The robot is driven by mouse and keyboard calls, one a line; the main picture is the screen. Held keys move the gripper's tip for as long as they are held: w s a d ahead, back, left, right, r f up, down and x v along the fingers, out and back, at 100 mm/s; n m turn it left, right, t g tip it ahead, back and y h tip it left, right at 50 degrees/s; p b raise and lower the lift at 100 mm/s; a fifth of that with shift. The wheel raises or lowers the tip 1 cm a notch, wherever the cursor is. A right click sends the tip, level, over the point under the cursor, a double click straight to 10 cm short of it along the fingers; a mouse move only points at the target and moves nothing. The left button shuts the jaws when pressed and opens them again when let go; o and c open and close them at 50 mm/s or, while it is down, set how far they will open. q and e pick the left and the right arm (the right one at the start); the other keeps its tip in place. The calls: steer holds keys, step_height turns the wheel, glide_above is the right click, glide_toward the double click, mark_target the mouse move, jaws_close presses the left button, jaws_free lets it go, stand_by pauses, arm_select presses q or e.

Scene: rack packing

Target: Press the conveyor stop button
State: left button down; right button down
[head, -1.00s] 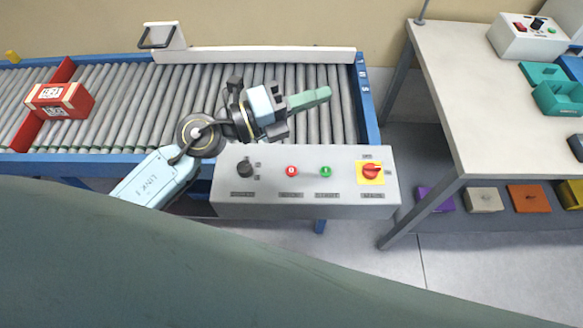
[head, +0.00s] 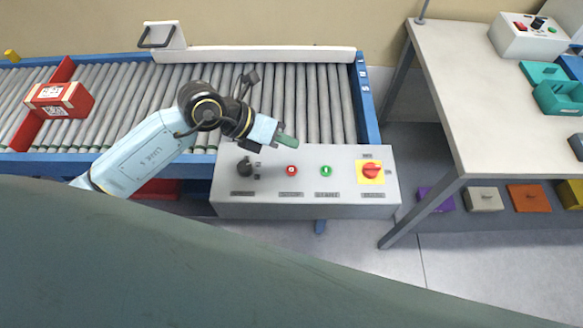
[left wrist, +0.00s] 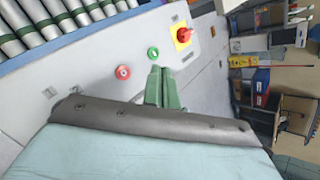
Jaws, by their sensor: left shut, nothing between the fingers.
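A grey control panel (head: 340,203) stands at the near edge of the conveyor. On it are a red push button (head: 291,171), a green push button (head: 326,171) and a red rotary switch on a yellow plate (head: 370,171). My left gripper (head: 289,141) is shut and empty, its green fingers above the panel's back edge, behind the red button and apart from it. In the left wrist view the closed fingertips (left wrist: 160,70) show beside the red button (left wrist: 123,72) and in front of the green button (left wrist: 153,53). My right gripper is not seen.
A black knob (head: 245,168) sits at the panel's left end. A red and white box (head: 57,100) lies on the conveyor rollers by a red bar. A white table (head: 465,90) with teal trays stands to the right, with a gap between it and the panel.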

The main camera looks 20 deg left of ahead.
arm_select(q)
steer(key=b, duration=0.7)
glide_above(287, 171)
step_height(287, 171, down, 8)
steer(key=shift+r, duration=0.1)
steer(key=shift+f, duration=0.45)
steer(key=shift+f, duration=0.1)
stand_by(1.1)
steer(key=shift+f+b, duration=0.3)
steer(key=shift+f, duration=0.4)
stand_by(0.6)
steer(key=shift+r, duration=0.1)
steer(key=shift+r+p, duration=0.7)
steer(key=shift+r, duration=0.05)
